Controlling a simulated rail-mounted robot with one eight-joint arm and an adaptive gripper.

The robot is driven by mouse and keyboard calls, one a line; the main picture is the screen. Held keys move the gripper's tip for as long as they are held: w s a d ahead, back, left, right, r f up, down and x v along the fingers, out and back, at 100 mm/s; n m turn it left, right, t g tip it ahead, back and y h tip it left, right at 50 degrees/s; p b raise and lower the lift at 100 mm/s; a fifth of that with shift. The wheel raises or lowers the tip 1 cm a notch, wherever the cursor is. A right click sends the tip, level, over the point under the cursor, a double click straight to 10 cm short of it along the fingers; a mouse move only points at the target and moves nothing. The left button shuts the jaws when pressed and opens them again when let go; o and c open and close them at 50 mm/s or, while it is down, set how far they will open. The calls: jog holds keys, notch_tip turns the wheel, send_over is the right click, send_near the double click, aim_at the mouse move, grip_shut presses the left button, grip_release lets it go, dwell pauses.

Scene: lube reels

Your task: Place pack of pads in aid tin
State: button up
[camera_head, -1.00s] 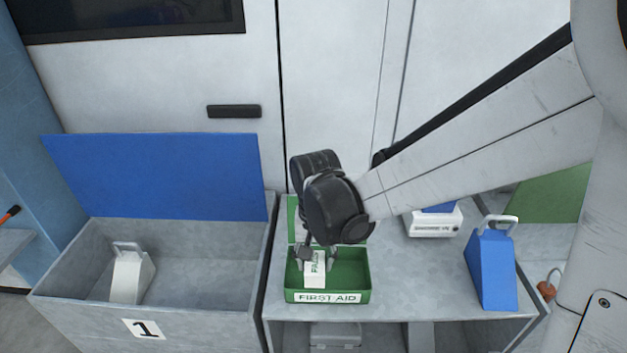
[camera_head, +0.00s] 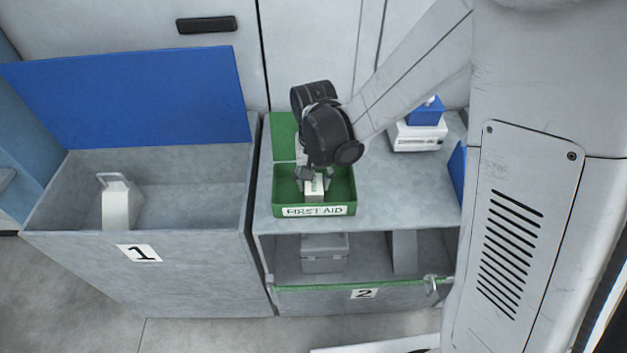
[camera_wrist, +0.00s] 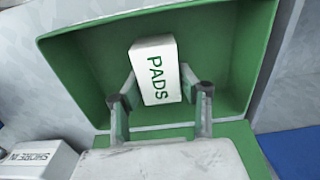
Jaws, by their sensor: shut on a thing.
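The pack of pads (camera_wrist: 155,72) is a white box with green "PADS" lettering. My gripper (camera_wrist: 160,97) is shut on it, one finger at each side, in the wrist view. The green aid tin (camera_head: 283,198), labelled FIRST AID, stands open on the grey bench top with its lid (camera_head: 283,130) raised at the back. In the head view my gripper (camera_head: 314,180) points down into the tin and the pack (camera_head: 315,188) is inside its opening. Whether the pack touches the tin's floor is unclear.
Left is an open grey bin marked 1 (camera_head: 75,240) with a white handled block (camera_head: 120,203) inside. A white device (camera_head: 418,136) with a blue top and a partly hidden blue block (camera_head: 457,170) stand right. A grey case (camera_head: 325,252) sits on the shelf below.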

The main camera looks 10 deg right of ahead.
jog(key=shift+f, duration=0.25)
jog(key=o, duration=1.1)
jog(key=shift+r, duration=0.1)
jog(key=shift+c, duration=0.2)
notch_tip(320, 180, up, 12)
jog(key=p, duration=0.2)
jog(key=s+d+r+t, duration=0.7)
jog(key=s+d+r, duration=0.3)
jog(key=s+d, duration=0.4)
jog(key=shift+s+d+r+n, duration=0.15)
jog(key=shift+s+d+n, duration=0.1)
jog(key=shift+s+n, duration=0.25)
jog(key=shift+s, duration=0.1)
